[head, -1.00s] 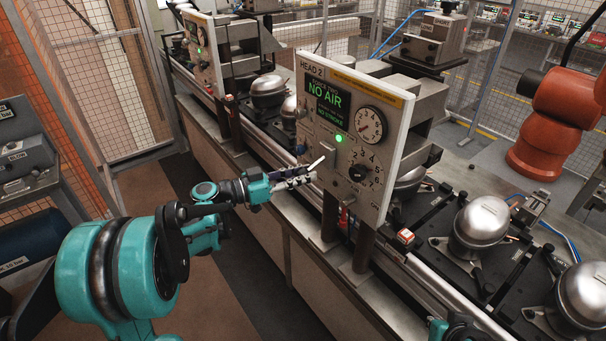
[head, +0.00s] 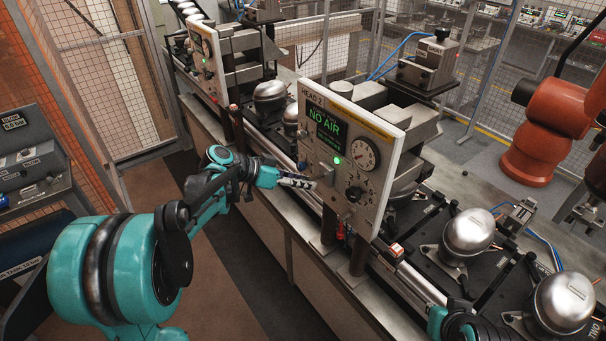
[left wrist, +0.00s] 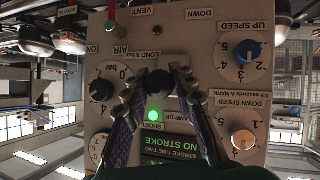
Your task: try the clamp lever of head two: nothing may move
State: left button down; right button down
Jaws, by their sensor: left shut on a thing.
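The head two panel (head: 355,225) is an upright pale plate with a lit NO AIR display (head: 324,124), a green lamp and a gauge. My left gripper (head: 311,185) reaches its lower left face. In the left wrist view the panel appears upside down. There my left gripper (left wrist: 156,88) is shut on the black knob of the clamp lever (left wrist: 157,82), between the LONG and SHORT marks. The fingers partly cover the lettering, and the lever's shaft is hidden. The lower display reads NO STROKE (left wrist: 180,135). Of my right arm only a part shows at the bottom edge; its fingers are not visible.
Silver compressors (head: 472,222) sit on black pallets along the line at the right. Another head panel (head: 205,60) stands farther back. A red handle (head: 341,231) hangs below the panel. An orange robot arm (head: 535,140) stands behind. The dark floor strip left of the line is clear.

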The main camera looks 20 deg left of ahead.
pick_arm(q)
jog(key=shift+w+d+r+g+y+p, duration=0.15)
jog(key=shift+r+g+y+p, duration=0.4)
jog(key=shift+p, duration=0.3)
jog(key=shift+w+d+r+g+y+p, duration=0.15)
jog(key=shift+r+g+y+p, duration=0.35)
jog(key=shift+p, duration=0.3)
jog(key=shift+f, duration=0.1)
jog(key=shift+a, duration=0.1)
jog(key=c, duration=1.2)
grip_release()
jog(key=v, duration=1.1)
jog(key=shift+s+a+r, duration=0.1)
jog(key=shift+a+r, duration=0.2)
